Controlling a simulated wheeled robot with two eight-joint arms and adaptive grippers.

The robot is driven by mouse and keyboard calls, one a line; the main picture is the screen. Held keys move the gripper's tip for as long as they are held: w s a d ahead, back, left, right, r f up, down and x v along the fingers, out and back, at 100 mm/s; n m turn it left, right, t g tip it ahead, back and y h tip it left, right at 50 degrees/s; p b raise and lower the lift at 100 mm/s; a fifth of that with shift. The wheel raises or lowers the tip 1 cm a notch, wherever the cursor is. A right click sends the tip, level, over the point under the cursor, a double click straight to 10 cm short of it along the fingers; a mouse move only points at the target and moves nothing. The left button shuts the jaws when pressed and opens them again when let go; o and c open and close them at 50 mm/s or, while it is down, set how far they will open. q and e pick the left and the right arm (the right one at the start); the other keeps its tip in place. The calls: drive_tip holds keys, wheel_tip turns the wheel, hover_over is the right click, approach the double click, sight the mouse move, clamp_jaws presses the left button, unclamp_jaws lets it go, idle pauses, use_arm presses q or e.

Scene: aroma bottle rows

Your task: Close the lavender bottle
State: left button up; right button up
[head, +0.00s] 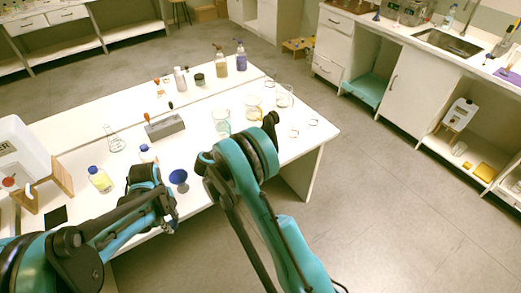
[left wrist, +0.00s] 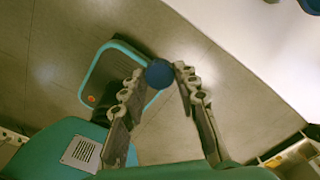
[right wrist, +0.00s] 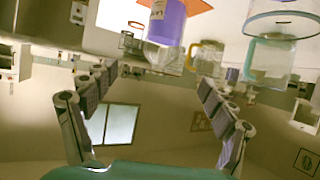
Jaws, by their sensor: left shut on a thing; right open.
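A bottle with purple contents (head: 241,62), which matches the lavender bottle, stands at the table's far end in the head view. A purple, labelled bottle (right wrist: 167,22) also shows at the top of the right wrist view, ahead of the fingers. My left gripper (head: 171,222) is low at the table's near edge. It is shut on a round dark blue thing (left wrist: 159,73), seen between its fingertips in the left wrist view. My right gripper (head: 271,121) is near the table's right edge; it is open and empty in the right wrist view (right wrist: 148,78).
An amber bottle (head: 221,67) stands left of the purple one. Glass beakers (head: 222,122) stand near my right gripper. The table's right end (head: 318,136) has bare room.

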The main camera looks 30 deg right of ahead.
use_arm(q)
drive_tip(key=shift+s+a, duration=0.2)
drive_tip(key=shift+s, duration=0.15)
use_arm(e)
drive_tip(key=shift+s+a+f, duration=0.1)
drive_tip(key=shift+a+f, duration=0.05)
drive_tip(key=shift+f, duration=0.35)
use_arm(q)
drive_tip(key=shift+f, duration=0.1)
drive_tip(key=shift+f+b, duration=0.95)
use_arm(e)
drive_tip(key=x, duration=0.7)
drive_tip(key=shift+a+r, duration=0.1)
use_arm(q)
wheel_tip(320, 180, down, 2)
drive_tip(key=shift+f+b, duration=0.1)
drive_tip(key=shift+b, duration=1)
use_arm(e)
drive_tip(key=x, duration=0.5)
drive_tip(key=shift+w, duration=0.25)
